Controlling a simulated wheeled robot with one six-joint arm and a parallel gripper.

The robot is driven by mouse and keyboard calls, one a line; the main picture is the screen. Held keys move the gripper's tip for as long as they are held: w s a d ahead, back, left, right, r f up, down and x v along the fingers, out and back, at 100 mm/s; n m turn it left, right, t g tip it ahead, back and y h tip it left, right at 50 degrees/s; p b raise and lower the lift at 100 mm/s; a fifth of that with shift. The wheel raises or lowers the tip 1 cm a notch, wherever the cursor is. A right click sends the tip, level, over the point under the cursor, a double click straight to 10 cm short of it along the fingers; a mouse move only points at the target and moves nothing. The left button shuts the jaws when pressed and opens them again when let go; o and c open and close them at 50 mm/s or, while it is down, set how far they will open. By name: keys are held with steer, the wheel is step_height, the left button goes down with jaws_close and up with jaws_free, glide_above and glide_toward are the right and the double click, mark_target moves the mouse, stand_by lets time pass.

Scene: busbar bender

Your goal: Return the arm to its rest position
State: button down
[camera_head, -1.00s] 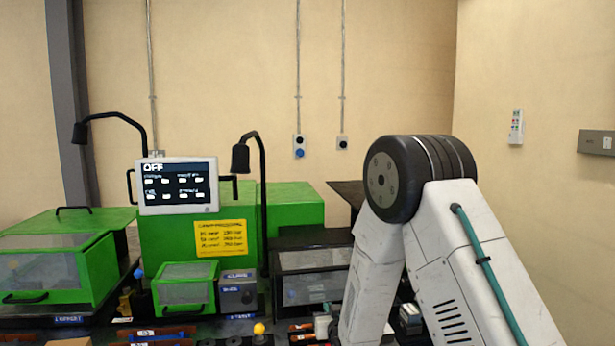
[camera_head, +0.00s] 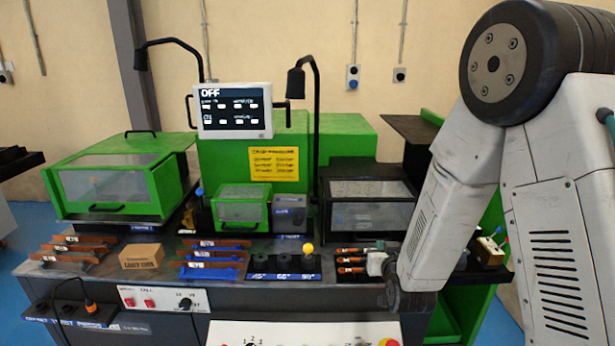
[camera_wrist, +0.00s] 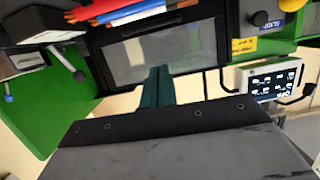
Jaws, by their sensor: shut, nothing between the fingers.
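My gripper (camera_wrist: 156,88) shows in the wrist view as narrow teal fingers set together beyond the dark mounting plate. It is shut, with nothing held between the fingers. In the head view my white arm stands at the right, bent at a large dark joint, its lower link reaching down to the right part of the bench. I cannot make out the gripper clearly there. The busbar bender (camera_head: 230,157) is green, and its screen (camera_head: 234,110) reads OFF. The screen also shows tilted in the wrist view (camera_wrist: 270,79).
The bench (camera_head: 230,285) carries a cardboard box (camera_head: 141,257), a blue rack (camera_head: 212,272) with brown-ended bars and a yellow ball knob (camera_head: 307,249). A clear-lidded dark box (camera_head: 370,203) stands behind my arm. A green enclosure (camera_head: 117,185) is at the left. Blue floor shows on both sides.

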steer(key=s+r+g+y, duration=0.1)
steer(key=s+r+g, duration=0.5)
steer(key=s+r, duration=0.45)
steer(key=s+d+r+g, duration=0.1)
steer(key=s+r+g, duration=0.2)
steer(key=s, duration=1)
steer(key=s+r+n+g, duration=0.1)
steer(key=s+r+g, duration=0.3)
steer(key=s, duration=1)
steer(key=shift+d+r+g, duration=0.2)
steer(key=shift+d+g, duration=0.2)
steer(key=shift+g, duration=0.1)
